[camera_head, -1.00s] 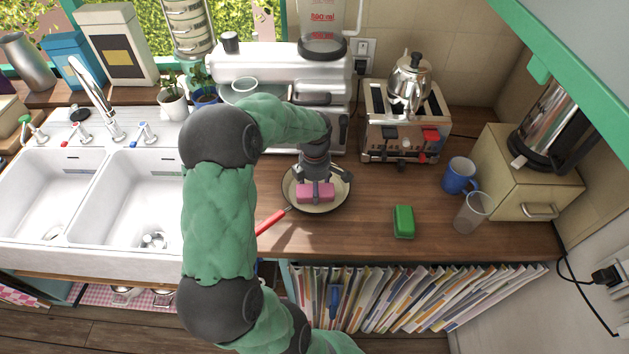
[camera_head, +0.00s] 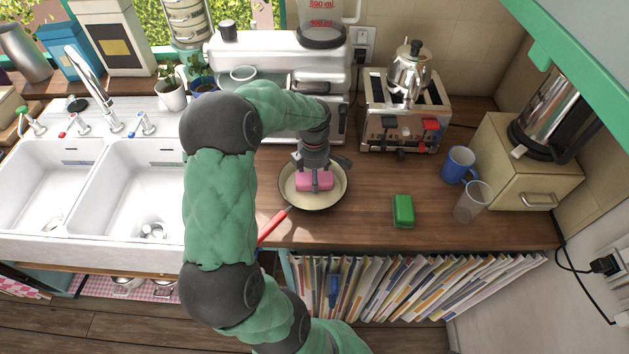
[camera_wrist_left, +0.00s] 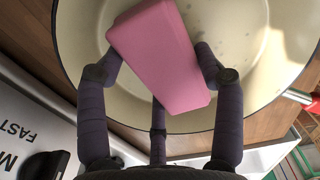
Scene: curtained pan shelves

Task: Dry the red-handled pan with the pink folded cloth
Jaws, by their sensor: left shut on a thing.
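The red-handled pan (camera_head: 334,203) stands on the wooden counter. Its red handle (camera_head: 273,226) points toward the front left. Its cream inside (camera_wrist_left: 250,85) fills much of the left wrist view and shows small grey spots. The pink folded cloth (camera_head: 314,181) is a block-like piece inside the pan, also seen in the left wrist view (camera_wrist_left: 160,55). My left gripper (camera_head: 315,172) comes down from above and is shut on the cloth. In the left wrist view its fingers (camera_wrist_left: 155,75) lie along the cloth's sides. Whether the cloth touches the pan's bottom is hard to tell. My right gripper is not in view.
A green sponge (camera_head: 403,210) lies right of the pan. A blue mug (camera_head: 458,165) and a clear cup (camera_head: 472,202) stand farther right. A toaster (camera_head: 402,130) with a kettle (camera_head: 409,72) is behind. A double sink (camera_head: 120,195) is at left.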

